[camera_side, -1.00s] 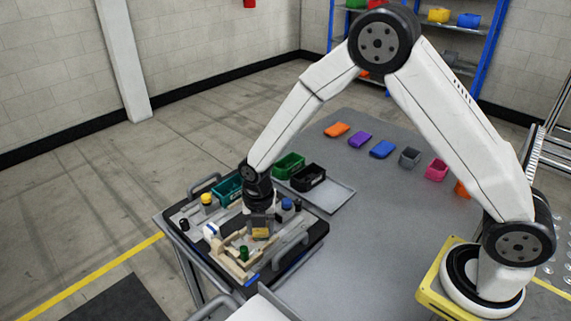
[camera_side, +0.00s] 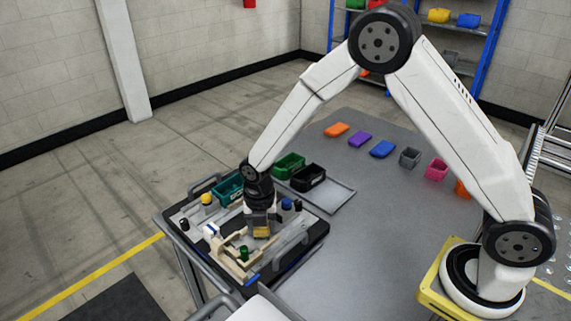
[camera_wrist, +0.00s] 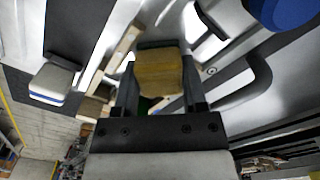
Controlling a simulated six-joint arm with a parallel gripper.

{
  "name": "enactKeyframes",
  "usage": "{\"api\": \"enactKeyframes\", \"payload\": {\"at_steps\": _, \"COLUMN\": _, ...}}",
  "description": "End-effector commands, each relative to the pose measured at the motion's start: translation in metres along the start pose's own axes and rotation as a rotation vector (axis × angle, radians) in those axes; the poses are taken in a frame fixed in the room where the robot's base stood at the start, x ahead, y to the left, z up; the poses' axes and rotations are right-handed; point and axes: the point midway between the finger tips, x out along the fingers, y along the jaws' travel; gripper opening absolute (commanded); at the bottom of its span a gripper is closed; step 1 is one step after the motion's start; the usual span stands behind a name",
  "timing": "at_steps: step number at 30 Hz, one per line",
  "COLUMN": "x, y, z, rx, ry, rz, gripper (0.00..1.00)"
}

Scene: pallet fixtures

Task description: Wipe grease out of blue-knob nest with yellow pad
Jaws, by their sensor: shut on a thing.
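My gripper (camera_side: 262,226) points down over the pallet fixture (camera_side: 318,230) and is shut on a yellow pad (camera_side: 262,232). In the wrist view the yellow pad (camera_wrist: 160,72) sits between the two fingers. The blue knob (camera_side: 287,204) stands just right of my gripper, and a blue round top shows at the upper right of the wrist view (camera_wrist: 285,10). Light wooden pieces (camera_side: 240,268) lie around and in front of the pad. I cannot make out any grease, and the nest surface under the pad is hidden.
A yellow knob (camera_side: 207,199), a black knob (camera_side: 184,223), a white-and-blue block (camera_side: 211,231) and a green cylinder (camera_side: 244,253) stand on the fixture. A grey handle (camera_side: 291,250) rises at the front right.

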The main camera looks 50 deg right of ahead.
Motion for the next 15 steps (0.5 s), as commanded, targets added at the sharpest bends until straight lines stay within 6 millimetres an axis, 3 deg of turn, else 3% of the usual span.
{"api": "enactKeyframes", "payload": {"at_steps": 8, "x": -0.003, "y": -0.015, "z": 0.015, "rx": 0.0, "ry": 0.0, "rz": 0.0, "gripper": 0.0}}
{"api": "enactKeyframes", "payload": {"at_steps": 11, "x": -0.026, "y": -0.014, "z": 0.015, "rx": 0.0, "ry": -0.003, "rz": 0.004, "gripper": 0.0}}
{"api": "enactKeyframes", "payload": {"at_steps": 15, "x": -0.036, "y": -0.014, "z": 0.014, "rx": 0.0, "ry": -0.001, "rz": 0.001, "gripper": 0.0}}
